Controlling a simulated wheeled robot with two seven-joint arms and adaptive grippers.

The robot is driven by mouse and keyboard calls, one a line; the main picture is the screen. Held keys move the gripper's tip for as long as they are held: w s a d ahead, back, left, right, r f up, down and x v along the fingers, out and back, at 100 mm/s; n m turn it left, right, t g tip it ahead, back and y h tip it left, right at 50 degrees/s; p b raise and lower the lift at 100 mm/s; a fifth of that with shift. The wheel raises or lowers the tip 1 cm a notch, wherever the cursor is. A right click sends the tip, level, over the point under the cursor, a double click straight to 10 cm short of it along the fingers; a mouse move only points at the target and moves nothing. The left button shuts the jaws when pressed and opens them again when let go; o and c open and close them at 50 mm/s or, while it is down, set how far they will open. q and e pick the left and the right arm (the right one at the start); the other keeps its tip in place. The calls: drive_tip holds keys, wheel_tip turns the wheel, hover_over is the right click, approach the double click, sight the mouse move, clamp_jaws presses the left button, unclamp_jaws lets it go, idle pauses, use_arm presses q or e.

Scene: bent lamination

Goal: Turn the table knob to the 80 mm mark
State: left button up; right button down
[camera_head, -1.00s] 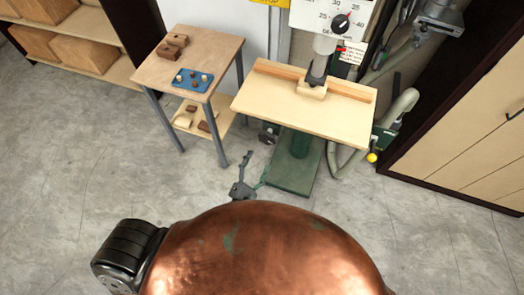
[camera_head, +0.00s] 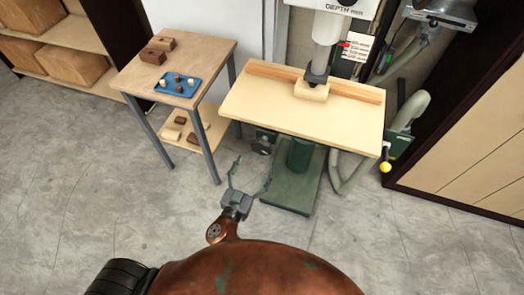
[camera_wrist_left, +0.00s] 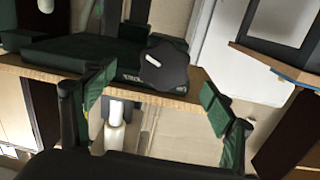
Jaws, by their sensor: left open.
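The black table knob (camera_head: 261,147) sits under the left front part of the wooden drill-press table (camera_head: 295,113). In the left wrist view the dark lobed knob (camera_wrist_left: 165,66), with a white mark, is in front of a dark green housing. My left gripper (camera_head: 250,173) is open and empty, below and in front of the knob. In the left wrist view its two green-padded fingers (camera_wrist_left: 157,97) stand wide apart, with the knob between and beyond them, not touching. A white scale card (camera_head: 355,46) with a red pointer (camera_head: 344,45) is behind the table; its figures are too small to read.
A wooden block (camera_head: 312,90) lies on the table under the spindle. A side table (camera_head: 205,62) with a blue tray (camera_head: 195,91) stands at the left. A yellow-tipped lever (camera_head: 386,166) is at the right. The green press base (camera_head: 291,190) stands on the floor.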

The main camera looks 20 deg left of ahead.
sight(260, 150)
use_arm(q)
drive_tip(key=shift+m+y, duration=0.5)
drive_tip(key=shift+m, duration=0.1)
drive_tip(key=w, duration=0.2)
drive_tip(key=w+p, duration=0.1)
drive_tip(key=w, duration=0.4)
drive_tip(key=shift+w+r, duration=0.25)
drive_tip(key=shift+w, duration=0.15)
drive_tip(key=c, duration=1.1)
